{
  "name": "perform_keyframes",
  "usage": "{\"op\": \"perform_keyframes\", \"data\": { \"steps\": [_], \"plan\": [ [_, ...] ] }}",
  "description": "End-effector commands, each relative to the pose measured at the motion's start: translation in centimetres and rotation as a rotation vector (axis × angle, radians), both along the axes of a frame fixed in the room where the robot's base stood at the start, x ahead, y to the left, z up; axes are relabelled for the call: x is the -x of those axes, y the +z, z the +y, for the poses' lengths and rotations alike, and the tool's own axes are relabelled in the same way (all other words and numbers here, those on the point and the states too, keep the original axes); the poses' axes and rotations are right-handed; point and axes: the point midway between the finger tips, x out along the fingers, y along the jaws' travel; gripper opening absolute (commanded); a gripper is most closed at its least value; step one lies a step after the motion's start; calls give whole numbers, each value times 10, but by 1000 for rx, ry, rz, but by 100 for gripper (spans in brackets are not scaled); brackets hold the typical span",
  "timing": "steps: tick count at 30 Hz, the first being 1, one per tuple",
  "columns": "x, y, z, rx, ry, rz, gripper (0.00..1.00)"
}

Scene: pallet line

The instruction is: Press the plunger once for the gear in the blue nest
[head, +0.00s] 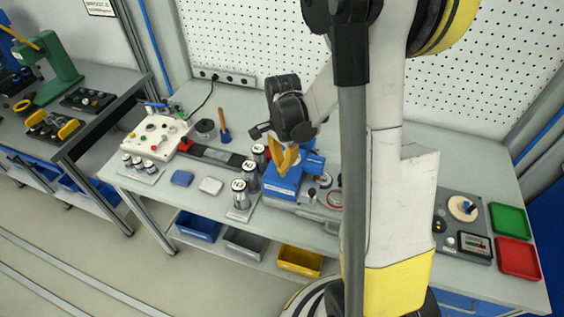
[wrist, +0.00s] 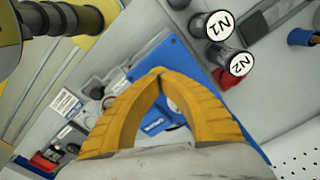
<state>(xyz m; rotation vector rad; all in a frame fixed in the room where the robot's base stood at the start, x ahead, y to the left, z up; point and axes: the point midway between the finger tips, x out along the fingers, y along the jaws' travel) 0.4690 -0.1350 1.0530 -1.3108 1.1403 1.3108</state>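My gripper (head: 286,160) has orange fingers and is over a blue fixture (head: 286,190) on the bench. In the wrist view the tips of my gripper (wrist: 158,72) meet, with no object visible between them. The blue fixture (wrist: 172,52) lies behind the fingers, with a pale round part (wrist: 178,108) showing between them. I cannot tell whether this part is a gear or a plunger. The fingers hide part of the fixture, and no nest or gear can be made out for certain.
Metal cylinders with black-and-white tops stand close by; two read N1 (wrist: 216,26) and N2 (wrist: 238,64). A white control box (head: 153,138) is on the left. A grey panel (head: 461,228), green tray (head: 509,219) and red tray (head: 518,258) are on the right.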

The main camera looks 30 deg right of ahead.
Motion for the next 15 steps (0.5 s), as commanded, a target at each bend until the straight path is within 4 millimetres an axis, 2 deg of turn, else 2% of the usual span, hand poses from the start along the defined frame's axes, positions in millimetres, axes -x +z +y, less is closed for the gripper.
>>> {"op": "perform_keyframes", "data": {
  "steps": [15],
  "plan": [
    [0,43,0,0,0,0,0]
  ]
}}
